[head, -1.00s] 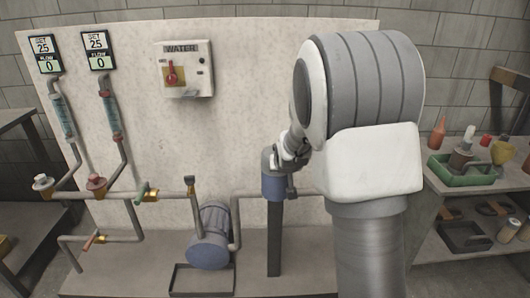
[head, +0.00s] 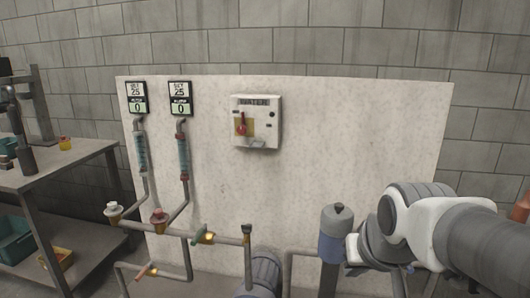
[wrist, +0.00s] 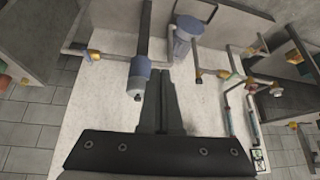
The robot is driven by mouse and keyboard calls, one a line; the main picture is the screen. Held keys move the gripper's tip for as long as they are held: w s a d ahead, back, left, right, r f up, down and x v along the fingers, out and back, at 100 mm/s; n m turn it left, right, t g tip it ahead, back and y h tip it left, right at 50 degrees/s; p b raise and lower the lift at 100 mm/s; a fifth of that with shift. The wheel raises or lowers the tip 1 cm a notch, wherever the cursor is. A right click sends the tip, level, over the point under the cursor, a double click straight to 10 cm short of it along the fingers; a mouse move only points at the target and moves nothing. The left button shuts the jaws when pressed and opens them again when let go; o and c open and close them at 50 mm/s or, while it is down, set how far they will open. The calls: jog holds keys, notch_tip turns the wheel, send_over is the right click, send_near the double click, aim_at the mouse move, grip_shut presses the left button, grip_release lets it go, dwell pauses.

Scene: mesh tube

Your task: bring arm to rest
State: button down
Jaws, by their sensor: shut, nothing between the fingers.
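My arm (head: 455,238) reaches in from the right edge in the head view, low in front of the white panel. In the wrist view my gripper (wrist: 164,75) points toward the top of the picture, its two dark fingers together and empty. The blue-grey cylinder on a post (head: 336,232) is just left of my arm in the head view. It also shows in the wrist view (wrist: 138,78), just left of the fingers; I cannot tell the gap. In the head view my fingers are not clearly seen.
The white panel (head: 335,150) carries a WATER switch box (head: 257,122) and two flow gauges with SET displays. Pipes with valves (head: 204,236) run low at the left, beside a blue motor (head: 264,275). A metal bench (head: 75,168) stands at the far left.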

jog(key=s+a, duration=0.1)
jog(key=s, duration=0.9)
notch_tip(320, 180, up, 20)
jog(key=p, duration=2)
jog(key=shift+w+n+g+p, duration=0.2)
jog(key=shift+n+g+p, duration=0.1)
jog(key=shift+n+g, duration=0.1)
